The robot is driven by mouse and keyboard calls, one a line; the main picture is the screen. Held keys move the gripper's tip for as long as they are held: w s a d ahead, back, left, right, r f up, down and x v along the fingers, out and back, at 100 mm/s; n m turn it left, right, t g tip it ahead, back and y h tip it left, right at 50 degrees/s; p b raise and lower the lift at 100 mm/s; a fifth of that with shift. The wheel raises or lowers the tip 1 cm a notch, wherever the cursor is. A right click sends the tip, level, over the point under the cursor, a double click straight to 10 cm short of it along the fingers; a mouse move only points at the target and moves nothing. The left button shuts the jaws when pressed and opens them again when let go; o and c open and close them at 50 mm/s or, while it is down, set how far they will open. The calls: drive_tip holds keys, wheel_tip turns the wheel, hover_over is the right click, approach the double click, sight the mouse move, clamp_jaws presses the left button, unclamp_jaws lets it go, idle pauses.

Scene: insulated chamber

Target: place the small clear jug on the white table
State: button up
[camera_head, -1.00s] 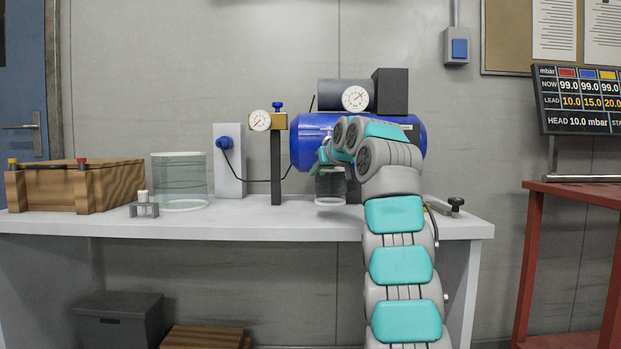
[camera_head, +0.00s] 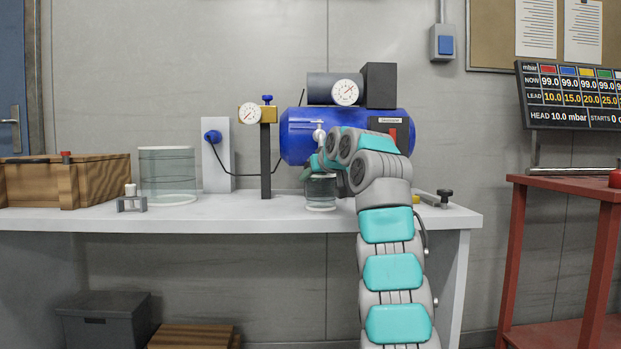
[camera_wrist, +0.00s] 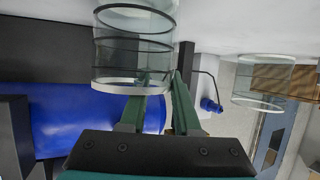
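The small clear jug (camera_head: 321,191) is a see-through cylinder with dark bands and a pale base ring. In the head view it is upright at the white table (camera_head: 230,213), in front of the blue tank. I cannot tell whether its base touches the table top. My gripper (camera_head: 311,171) is at the jug's upper part, partly hidden by my wrist. In the wrist view the jug (camera_wrist: 135,45) is at the ends of my green fingers (camera_wrist: 157,98), which appear closed on it; the exact contact is partly hidden.
A larger clear jar (camera_head: 168,175), a small grey stand (camera_head: 132,204) and a wooden box (camera_head: 90,182) are on the left. A gauge post (camera_head: 265,162) and the blue tank (camera_head: 297,137) stand behind. A black-knobbed clamp (camera_head: 444,195) is right. Table is clear between jar and jug.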

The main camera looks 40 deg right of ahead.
drive_tip(key=shift+o, duration=1.4)
drive_tip(key=shift+r, duration=0.25)
drive_tip(key=shift+s+a, duration=0.1)
drive_tip(key=shift+s, duration=0.2)
drive_tip(key=v, duration=1.1)
drive_tip(key=shift+s+b, duration=0.2)
drive_tip(key=shift+b, duration=0.25)
drive_tip(key=shift+w+a, duration=0.1)
